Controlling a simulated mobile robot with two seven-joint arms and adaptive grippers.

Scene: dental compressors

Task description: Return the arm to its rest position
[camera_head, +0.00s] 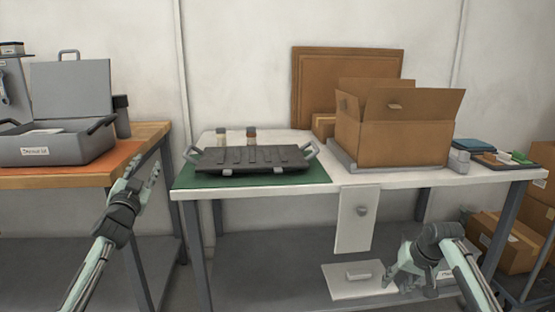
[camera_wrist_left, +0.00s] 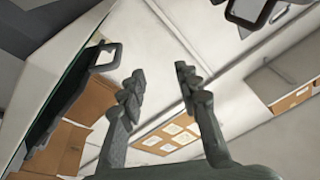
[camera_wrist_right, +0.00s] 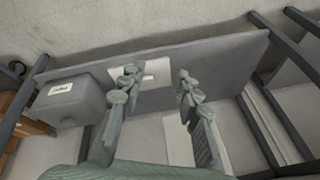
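My left gripper (camera_head: 136,181) is raised in front of the gap between the wooden table and the white table. In the left wrist view its fingers (camera_wrist_left: 158,88) are apart with nothing between them. My right gripper (camera_head: 393,278) is low in front of the white table's lower shelf. In the right wrist view its fingers (camera_wrist_right: 157,82) are apart and empty, with a white panel behind them. Both grippers appear clear of the tables and the objects on them.
The white table (camera_head: 330,185) holds a black tray with handles (camera_head: 250,158) on a green mat (camera_head: 190,180) and an open cardboard box (camera_head: 400,142). The wooden table (camera_head: 60,181) holds an open grey case (camera_head: 60,147). A grey bin (camera_wrist_right: 72,101) sits on the lower shelf. Cartons (camera_head: 500,243) stand at right.

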